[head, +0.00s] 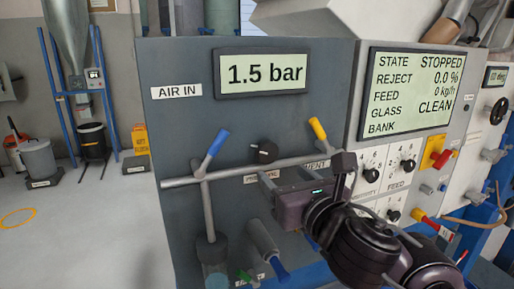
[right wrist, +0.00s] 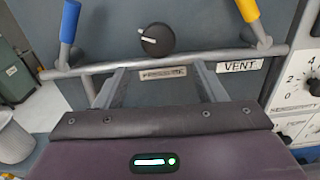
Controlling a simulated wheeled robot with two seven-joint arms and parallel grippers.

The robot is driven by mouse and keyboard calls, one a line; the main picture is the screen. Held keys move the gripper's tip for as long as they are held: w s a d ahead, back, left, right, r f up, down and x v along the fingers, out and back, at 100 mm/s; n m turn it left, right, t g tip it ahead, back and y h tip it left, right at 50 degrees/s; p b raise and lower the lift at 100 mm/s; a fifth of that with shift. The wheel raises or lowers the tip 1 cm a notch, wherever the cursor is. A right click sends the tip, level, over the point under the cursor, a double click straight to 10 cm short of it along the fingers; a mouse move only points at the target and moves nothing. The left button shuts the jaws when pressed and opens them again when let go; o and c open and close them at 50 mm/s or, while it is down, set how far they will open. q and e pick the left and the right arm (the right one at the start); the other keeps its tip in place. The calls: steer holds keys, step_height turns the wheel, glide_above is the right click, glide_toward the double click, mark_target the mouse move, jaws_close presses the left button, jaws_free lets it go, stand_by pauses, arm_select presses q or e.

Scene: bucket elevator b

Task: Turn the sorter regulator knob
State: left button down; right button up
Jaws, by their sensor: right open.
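The black round knob (head: 264,150) with a white pointer line sits on the grey panel, above a horizontal pipe and a partly covered label. In the right wrist view the knob (right wrist: 157,39) is above the label that seems to read "PRESSURE", and its pointer points left. My right gripper (head: 287,179) is in front of the panel, below and slightly right of the knob. In the right wrist view its two fingers (right wrist: 162,76) are spread apart with nothing between them, pointing toward the panel just under the knob. My left gripper is not in view.
A blue-handled valve (head: 215,144) and a yellow-handled valve (head: 318,130) flank the knob on the pipe (head: 224,174). The gauge display (head: 264,74) reads 1.5 bar. The status screen (head: 415,88) reads STOPPED. Several small dials are at right; open floor lies left.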

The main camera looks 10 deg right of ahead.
mark_target(269, 155)
steer(key=w, duration=0.1)
steer(key=r, duration=0.1)
steer(key=w, duration=0.1)
steer(key=shift+w+a+r, duration=0.15)
steer(key=shift+w+a, duration=0.15)
steer(key=w, duration=0.3)
steer(key=shift+a, duration=0.3)
steer(key=shift+w, duration=0.25)
steer(key=shift+s, duration=0.1)
steer(key=c, duration=0.9)
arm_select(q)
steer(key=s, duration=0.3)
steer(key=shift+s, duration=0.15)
arm_select(e)
steer(key=shift+c, duration=0.3)
